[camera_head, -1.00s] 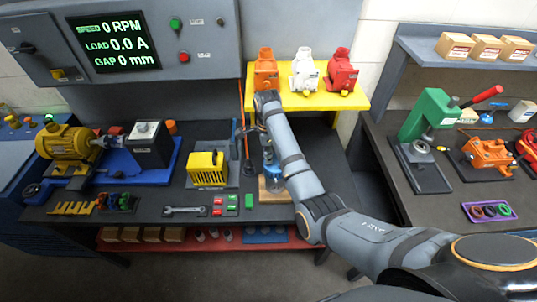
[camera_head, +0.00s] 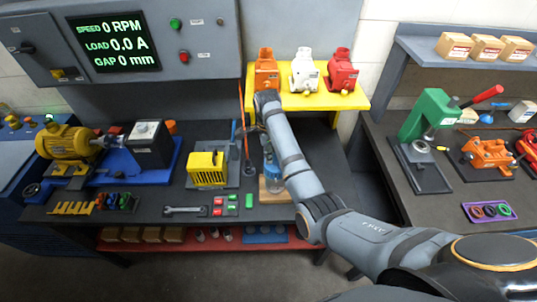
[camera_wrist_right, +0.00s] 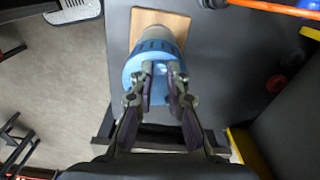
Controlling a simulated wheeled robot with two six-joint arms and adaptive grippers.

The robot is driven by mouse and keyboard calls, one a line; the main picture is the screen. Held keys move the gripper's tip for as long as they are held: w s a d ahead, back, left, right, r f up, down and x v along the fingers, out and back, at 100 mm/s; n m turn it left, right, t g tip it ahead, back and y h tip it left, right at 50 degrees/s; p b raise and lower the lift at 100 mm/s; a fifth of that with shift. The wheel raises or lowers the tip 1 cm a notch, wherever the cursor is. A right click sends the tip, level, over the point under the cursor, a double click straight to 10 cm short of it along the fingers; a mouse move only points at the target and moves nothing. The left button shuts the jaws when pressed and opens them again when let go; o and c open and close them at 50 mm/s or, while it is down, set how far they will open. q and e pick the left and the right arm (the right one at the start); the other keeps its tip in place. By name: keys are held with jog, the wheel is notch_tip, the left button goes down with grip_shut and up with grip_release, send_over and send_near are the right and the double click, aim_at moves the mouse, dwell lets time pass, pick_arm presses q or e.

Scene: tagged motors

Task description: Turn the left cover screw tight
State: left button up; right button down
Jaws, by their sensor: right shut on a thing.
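My right gripper (camera_wrist_right: 162,70) is shut on a light-blue part at the near end of a ribbed blue cylinder (camera_wrist_right: 140,66). The fingers cover much of the held part. The cylinder stands on a small wooden board (camera_wrist_right: 146,20). In the head view my right arm partly hides the blue cylinder (camera_head: 271,176), and the gripper is small and dark beside it. I cannot make out a separate cover screw, nor which is the left one. My left gripper is not in view.
A yellow-covered unit (camera_head: 207,170) sits left of the board. A wrench (camera_head: 186,210) and red and green blocks lie in front. A yellow shelf (camera_head: 318,101) with orange, white and red pieces stands behind my arm. An orange cord (camera_wrist_right: 283,8) runs near the gripper.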

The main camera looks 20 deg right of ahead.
jog(key=shift+w+r, duration=0.2)
jog(key=shift+r, duration=0.1)
jog(key=c, duration=1.5)
grip_release()
jog(key=shift+a, duration=0.1)
jog(key=shift+o, duration=0.9)
jog(key=shift+s+f, duration=0.1)
jog(key=shift+f, duration=0.1)
